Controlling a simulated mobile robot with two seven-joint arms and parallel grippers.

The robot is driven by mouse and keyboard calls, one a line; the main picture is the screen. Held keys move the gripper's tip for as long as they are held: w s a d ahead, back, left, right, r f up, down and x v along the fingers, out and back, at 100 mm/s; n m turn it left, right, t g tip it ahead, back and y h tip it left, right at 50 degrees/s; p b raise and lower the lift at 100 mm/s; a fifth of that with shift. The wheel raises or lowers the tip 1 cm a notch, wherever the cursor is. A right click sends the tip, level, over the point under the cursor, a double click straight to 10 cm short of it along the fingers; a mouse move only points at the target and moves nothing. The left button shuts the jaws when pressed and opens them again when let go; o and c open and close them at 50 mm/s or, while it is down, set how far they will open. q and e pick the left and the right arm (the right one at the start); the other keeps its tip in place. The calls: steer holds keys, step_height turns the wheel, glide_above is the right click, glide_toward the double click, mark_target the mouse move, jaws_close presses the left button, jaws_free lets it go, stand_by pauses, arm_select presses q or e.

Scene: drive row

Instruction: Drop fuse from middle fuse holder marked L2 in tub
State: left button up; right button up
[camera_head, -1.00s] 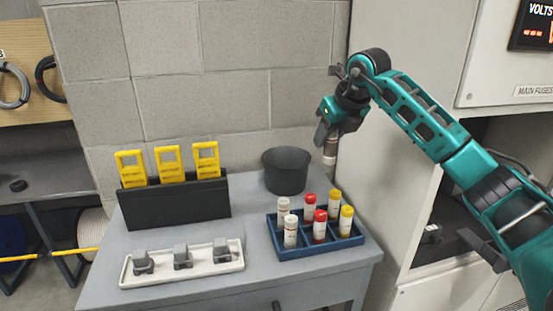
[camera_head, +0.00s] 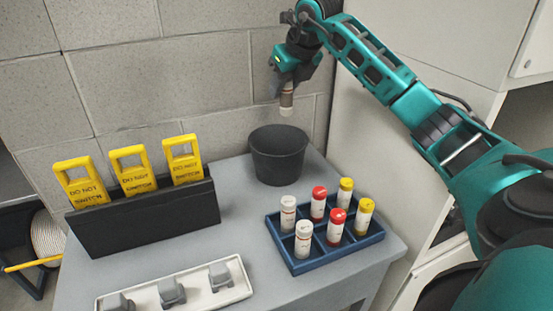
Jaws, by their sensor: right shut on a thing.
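My right gripper (camera_head: 290,80) is shut on a fuse (camera_head: 286,101), a small brown-and-white cylinder that hangs upright below the fingers. The dark grey tub (camera_head: 278,155) stands at the back of the grey table, against the wall side. The gripper and fuse show above the tub's rim in the picture, with the fuse apart from it. The inside of the tub is mostly dark and I cannot tell what is in it. The fuse holder marked L2 is not in view. My left gripper is not in view.
A black box (camera_head: 146,220) holds three yellow tags (camera_head: 133,171). A white tray (camera_head: 237,290) with three grey pieces lies in front. Table (camera_head: 232,229) between them is clear.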

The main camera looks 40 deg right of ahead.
mark_target(284, 105)
step_height(284, 105, down, 4)
steer(key=b, duration=0.3)
steer(key=shift+f, duration=0.25)
steer(key=shift+f+b, duration=0.2)
steer(key=shift+b, duration=0.25)
steer(key=o, duration=0.9)
steer(key=shift+c, duration=0.2)
steer(key=o, duration=0.3)
steer(key=p+v, duration=0.1)
steer(key=v, duration=1.2)
steer(key=shift+w, duration=0.1)
